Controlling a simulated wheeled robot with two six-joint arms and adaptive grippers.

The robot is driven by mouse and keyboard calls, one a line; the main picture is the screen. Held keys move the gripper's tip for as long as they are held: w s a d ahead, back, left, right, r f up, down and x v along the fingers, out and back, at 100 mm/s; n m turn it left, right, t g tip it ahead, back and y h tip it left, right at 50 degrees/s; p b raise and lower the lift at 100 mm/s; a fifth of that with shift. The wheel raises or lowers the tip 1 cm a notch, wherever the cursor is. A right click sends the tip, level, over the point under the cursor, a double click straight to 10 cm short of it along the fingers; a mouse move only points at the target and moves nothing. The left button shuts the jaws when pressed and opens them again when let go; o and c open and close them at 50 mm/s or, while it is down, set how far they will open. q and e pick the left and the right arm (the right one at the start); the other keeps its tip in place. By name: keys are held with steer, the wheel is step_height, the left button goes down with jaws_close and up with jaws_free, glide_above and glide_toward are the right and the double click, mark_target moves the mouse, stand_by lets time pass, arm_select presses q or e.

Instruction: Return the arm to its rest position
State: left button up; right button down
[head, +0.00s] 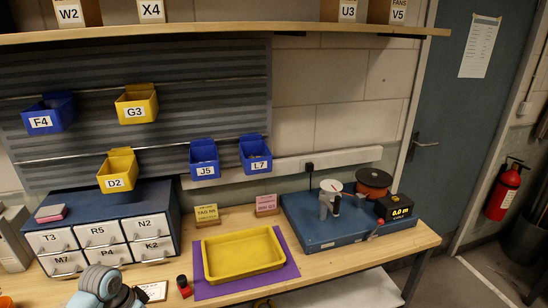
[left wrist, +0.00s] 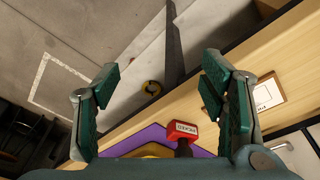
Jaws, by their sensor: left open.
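My left gripper (left wrist: 162,90) is open, with its two green-padded fingers spread wide and nothing between them in the left wrist view. In the head view, part of my left arm shows at the bottom left, over the front edge of the bench; its fingers cannot be made out there. A small red block with a label and a black part (left wrist: 184,131) lies below and between the fingers, apart from them; it also stands on the bench in the head view (head: 184,287). My right gripper is in neither view.
A drawer cabinet (head: 100,207) stands behind my left arm. A yellow tray (head: 243,272) sits on a purple mat (head: 288,270) mid-bench. A blue platform (head: 310,232) with a reel and display is at right. A framed card (head: 153,291) lies close to the arm.

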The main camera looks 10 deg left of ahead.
arm_select(q)
steer(key=s+f+n+y+b, duration=0.15)
steer(key=s+f, duration=0.35)
steer(key=f, duration=0.7)
steer(key=s+f+n+b, duration=0.15)
steer(key=s+f, duration=0.45)
steer(key=f, duration=0.6)
steer(key=s+d+f, duration=0.3)
steer(key=s+f, duration=0.1)
steer(key=s, duration=0.3)
steer(key=s+d+f+b, duration=0.1)
steer(key=s+d+f, duration=0.3)
steer(key=s, duration=0.4)
steer(key=s+d+f, duration=0.4)
steer(key=s+f, duration=0.2)
steer(key=s, duration=0.2)
steer(key=shift+d+f+b, duration=0.2)
steer(key=shift+f+b, duration=0.05)
steer(key=shift+b, duration=0.05)
